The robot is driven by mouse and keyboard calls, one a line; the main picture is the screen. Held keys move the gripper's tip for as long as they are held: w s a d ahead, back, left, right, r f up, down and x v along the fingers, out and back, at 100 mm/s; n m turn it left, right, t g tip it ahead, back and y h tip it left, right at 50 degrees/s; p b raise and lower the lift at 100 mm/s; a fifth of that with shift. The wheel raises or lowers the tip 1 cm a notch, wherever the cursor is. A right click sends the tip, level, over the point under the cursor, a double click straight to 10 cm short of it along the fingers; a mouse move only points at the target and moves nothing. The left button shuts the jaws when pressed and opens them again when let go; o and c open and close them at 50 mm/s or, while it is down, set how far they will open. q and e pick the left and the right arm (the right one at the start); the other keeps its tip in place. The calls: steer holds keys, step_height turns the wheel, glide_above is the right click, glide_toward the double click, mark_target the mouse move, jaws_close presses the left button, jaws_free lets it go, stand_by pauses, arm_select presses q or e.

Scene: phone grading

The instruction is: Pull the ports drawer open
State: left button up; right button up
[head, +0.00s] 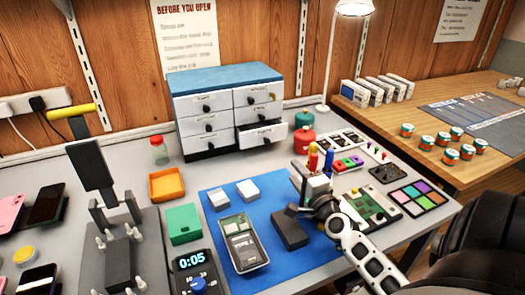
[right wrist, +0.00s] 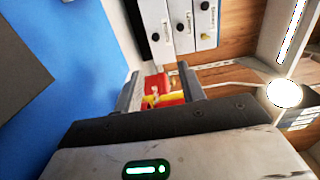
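A small drawer cabinet (head: 228,78) with a blue top stands at the back of the bench. The lower right drawer (head: 263,134) sticks out, partly open; the other drawers look shut. In the right wrist view, part of the cabinet front (right wrist: 182,30) shows at the top. My right gripper (head: 312,195) is in front and to the right of the cabinet, away from the drawers. Its fingers (right wrist: 160,88) are apart with nothing clearly held. My left gripper is out of view.
Red and yellow handled tools (head: 313,158) stand near my right gripper. A dark block (head: 290,229) and a phone (head: 243,243) lie on the blue mat (head: 268,258). A red canister (head: 304,140) stands right of the cabinet, beside the lamp (head: 325,70).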

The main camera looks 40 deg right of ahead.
mark_target(267, 143)
steer(key=shift+w+f, duration=0.25)
steer(key=shift+f, duration=0.25)
steer(key=shift+w, duration=0.25)
steer(key=b+x, duration=0.3)
steer(key=x, duration=1.2)
steer(key=shift+w+f, duration=0.1)
steer(key=shift+w+d, duration=0.1)
steer(key=shift+w, duration=0.1)
jaws_close()
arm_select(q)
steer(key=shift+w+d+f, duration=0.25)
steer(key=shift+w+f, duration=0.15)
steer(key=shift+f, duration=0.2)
